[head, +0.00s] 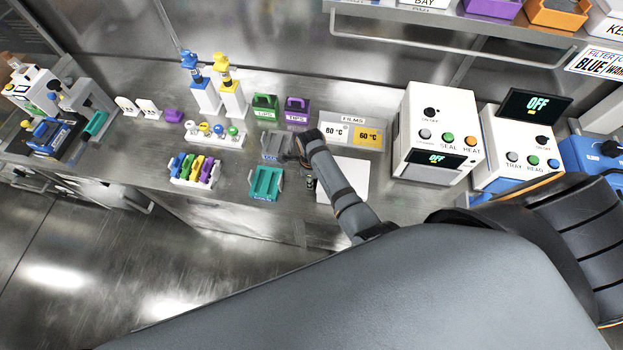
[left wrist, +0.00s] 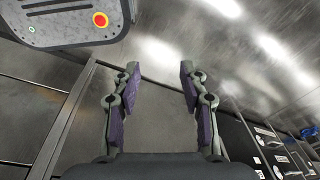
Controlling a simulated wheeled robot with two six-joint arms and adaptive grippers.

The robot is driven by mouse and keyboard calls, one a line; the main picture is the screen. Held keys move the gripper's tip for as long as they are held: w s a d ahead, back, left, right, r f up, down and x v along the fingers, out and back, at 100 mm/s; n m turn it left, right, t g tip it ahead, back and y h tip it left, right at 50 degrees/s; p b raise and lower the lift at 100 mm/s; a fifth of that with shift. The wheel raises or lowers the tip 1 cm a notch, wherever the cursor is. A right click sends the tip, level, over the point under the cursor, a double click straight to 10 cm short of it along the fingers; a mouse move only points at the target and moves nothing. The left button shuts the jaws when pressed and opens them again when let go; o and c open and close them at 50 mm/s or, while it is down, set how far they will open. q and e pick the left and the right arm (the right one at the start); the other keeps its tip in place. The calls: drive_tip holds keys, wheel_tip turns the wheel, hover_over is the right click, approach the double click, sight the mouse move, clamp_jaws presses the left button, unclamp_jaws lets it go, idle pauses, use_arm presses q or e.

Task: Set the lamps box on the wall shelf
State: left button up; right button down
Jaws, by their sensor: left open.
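The wall shelf (head: 440,27) runs along the top right of the head view. On the bench below it stand a green handled box (head: 265,106) and a purple handled box (head: 297,110). Their labels are too small to read surely, so I cannot tell which is the lamps box. My right gripper (head: 300,146) is down at the bench beside a grey tray (head: 273,147); its fingers are too small and hidden to judge. My left gripper (left wrist: 158,90) is open and empty above the floor in the left wrist view, out of the head view.
Purple (head: 493,8) and orange (head: 557,12) bins stand on the shelf. Two white instruments (head: 437,120) stand at the bench's right. A white sheet lies by my arm.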

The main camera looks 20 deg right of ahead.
drive_tip(key=c, duration=1.5)
unclamp_jaws()
drive_tip(key=shift+f, duration=0.1)
drive_tip(key=o, duration=0.3)
drive_tip(key=shift+w+d, duration=0.1)
drive_tip(key=shift+o, duration=0.2)
wheel_tip(320, 180, up, 7)
drive_tip(key=p, duration=0.6)
drive_tip(key=shift+f, duration=0.2)
use_arm(q)
drive_tip(key=r, duration=0.3)
drive_tip(key=s+r, duration=0.1)
drive_tip(key=r, duration=0.1)
drive_tip(key=shift+a+r, duration=0.2)
drive_tip(key=shift+r, duration=0.05)
use_arm(e)
wheel_tip(320, 180, up, 6)
drive_tip(key=shift+f, duration=0.1)
